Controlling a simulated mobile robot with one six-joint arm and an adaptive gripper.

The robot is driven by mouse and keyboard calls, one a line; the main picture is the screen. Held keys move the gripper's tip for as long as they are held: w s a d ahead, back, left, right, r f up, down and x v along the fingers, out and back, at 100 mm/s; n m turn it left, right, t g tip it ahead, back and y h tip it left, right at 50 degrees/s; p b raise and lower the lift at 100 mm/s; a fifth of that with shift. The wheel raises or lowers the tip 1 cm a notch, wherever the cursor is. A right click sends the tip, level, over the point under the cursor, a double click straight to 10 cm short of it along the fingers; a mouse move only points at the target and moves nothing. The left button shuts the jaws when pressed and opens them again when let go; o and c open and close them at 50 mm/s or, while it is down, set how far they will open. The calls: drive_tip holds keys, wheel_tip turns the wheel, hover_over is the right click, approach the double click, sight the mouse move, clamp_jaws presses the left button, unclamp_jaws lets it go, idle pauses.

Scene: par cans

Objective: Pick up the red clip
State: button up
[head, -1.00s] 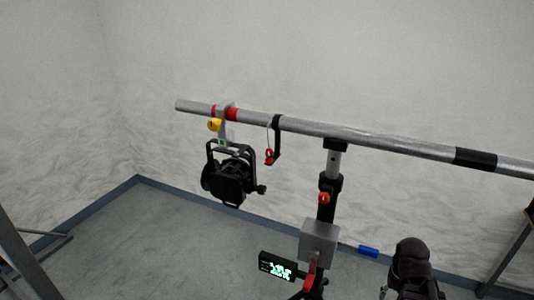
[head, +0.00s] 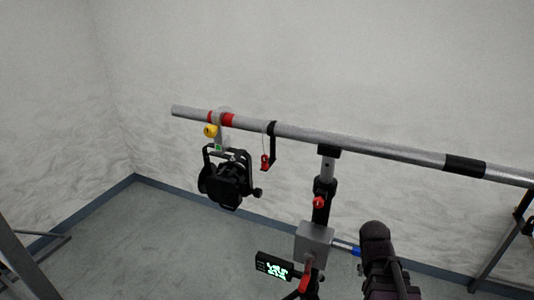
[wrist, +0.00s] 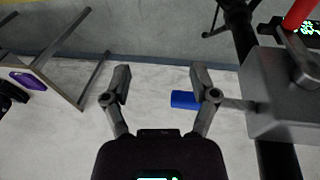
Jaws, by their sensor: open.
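The red clip (head: 265,162) hangs by a thin cord from a black strap on the silver horizontal bar (head: 360,148), between the black lamp and the stand in the head view. It is not seen in the wrist view. My arm shows low at the right of the stand in the head view, right of and below the clip. My gripper (wrist: 161,80) is open and empty in the wrist view, its two fingers well apart. Its fingertips cannot be made out in the head view.
A black lamp (head: 227,184) hangs left of the clip. A lit display (head: 272,267) is at the stand's left. Wall space above the bar is clear.

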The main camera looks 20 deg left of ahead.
drive_tip(key=w+a+r+t+h+p, duration=0.2)
drive_tip(key=w+a+r+t+p, duration=0.15)
drive_tip(key=a+r+p, duration=0.45)
drive_tip(key=t+y+p, duration=0.3)
drive_tip(key=t+p, duration=0.6)
drive_tip(key=p, duration=0.1)
approach(263, 158)
drive_tip(key=r+v, duration=0.1)
drive_tip(key=v, duration=0.2)
drive_tip(key=shift+a+f, duration=0.1)
drive_tip(key=shift+f, duration=0.1)
drive_tip(key=shift+w+g, duration=0.1)
drive_tip(key=shift+g, duration=0.15)
drive_tip(key=shift+b+x, duration=1.8)
drive_tip(key=shift+x, duration=2.45)
